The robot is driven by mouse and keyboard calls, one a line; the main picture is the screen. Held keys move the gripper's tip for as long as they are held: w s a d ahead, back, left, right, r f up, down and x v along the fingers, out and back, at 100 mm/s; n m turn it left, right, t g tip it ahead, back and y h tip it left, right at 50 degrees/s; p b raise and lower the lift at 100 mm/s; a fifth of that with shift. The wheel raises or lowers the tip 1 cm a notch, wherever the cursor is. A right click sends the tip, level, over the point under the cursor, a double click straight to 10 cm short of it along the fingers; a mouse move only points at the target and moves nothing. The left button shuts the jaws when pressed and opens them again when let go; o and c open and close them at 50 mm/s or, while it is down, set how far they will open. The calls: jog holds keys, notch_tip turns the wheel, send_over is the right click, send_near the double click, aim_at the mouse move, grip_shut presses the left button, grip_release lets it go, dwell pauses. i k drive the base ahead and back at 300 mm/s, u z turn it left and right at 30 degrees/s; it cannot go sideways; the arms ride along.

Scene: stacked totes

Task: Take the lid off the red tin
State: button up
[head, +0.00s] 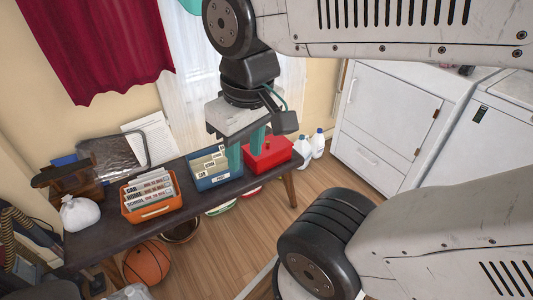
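The red tin (272,158) sits at the right end of the dark bench, with its red lid on top. A small dark spot, perhaps a handle, shows on the lid. My gripper (246,153) hangs down with two teal fingers spread apart and nothing seen between them. Its fingers overlap the left edge of the red tin and the right edge of the blue bin (218,182) in this view. I cannot tell how high the fingertips are or whether they touch anything. The fingers hide part of the tin's left side.
An orange bin of folders (153,210), a white bag (80,214) and a brown box (72,181) stand farther left on the bench (190,207). A basketball (147,263) lies below. White jugs (305,150) and white cabinets (390,112) are at the right. Wooden floor is open in front.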

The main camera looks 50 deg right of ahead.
aim_at(272, 145)
jog(key=k, duration=0.5)
jog(key=z, duration=0.8)
jog(key=i, duration=1.65)
jog(key=u, duration=0.75)
